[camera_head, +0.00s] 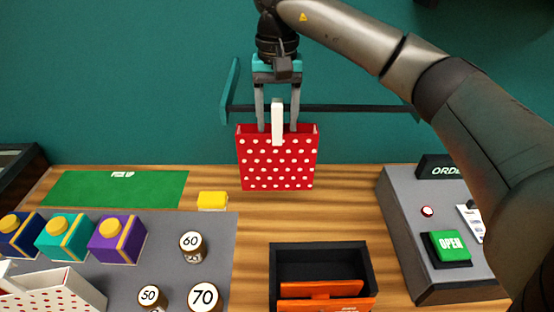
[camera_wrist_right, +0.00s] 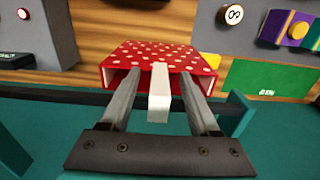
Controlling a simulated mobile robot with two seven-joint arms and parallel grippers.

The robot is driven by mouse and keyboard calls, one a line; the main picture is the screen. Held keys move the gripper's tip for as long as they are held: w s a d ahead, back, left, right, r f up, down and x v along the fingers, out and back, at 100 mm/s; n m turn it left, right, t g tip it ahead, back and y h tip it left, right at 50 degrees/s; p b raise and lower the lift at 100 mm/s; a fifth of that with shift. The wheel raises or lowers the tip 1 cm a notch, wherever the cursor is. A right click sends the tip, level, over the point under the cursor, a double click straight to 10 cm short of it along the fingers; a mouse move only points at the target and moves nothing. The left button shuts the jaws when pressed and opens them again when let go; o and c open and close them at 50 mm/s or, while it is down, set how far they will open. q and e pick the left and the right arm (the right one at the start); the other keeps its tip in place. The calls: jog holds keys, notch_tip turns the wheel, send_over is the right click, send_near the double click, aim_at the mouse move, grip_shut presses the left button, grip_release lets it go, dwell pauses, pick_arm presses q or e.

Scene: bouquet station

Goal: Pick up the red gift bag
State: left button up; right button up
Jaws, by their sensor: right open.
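The red gift bag (camera_head: 278,168) with white dots is upright at the back of the wooden counter, in front of the teal wall. Its white handle (camera_head: 277,110) stands up from the top; in the wrist view the bag (camera_wrist_right: 135,53) is ahead and the handle (camera_wrist_right: 159,100) points toward me. My right gripper (camera_head: 277,127) comes down from above and is open. Its two fingers lie on either side of the handle, with a visible gap on each side, and their tips reach the bag's top. My left gripper is not in view.
A dark bar with teal brackets (camera_head: 232,92) is behind the gripper. A black box with an orange piece (camera_head: 320,250) is in front of the bag. A grey console (camera_head: 400,220) stands right. Purple (camera_head: 115,240) and other gift boxes and numbered jars (camera_head: 192,246) stand left.

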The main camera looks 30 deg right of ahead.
jog(key=shift+c, duration=0.4)
grip_shut()
dwell(0.9)
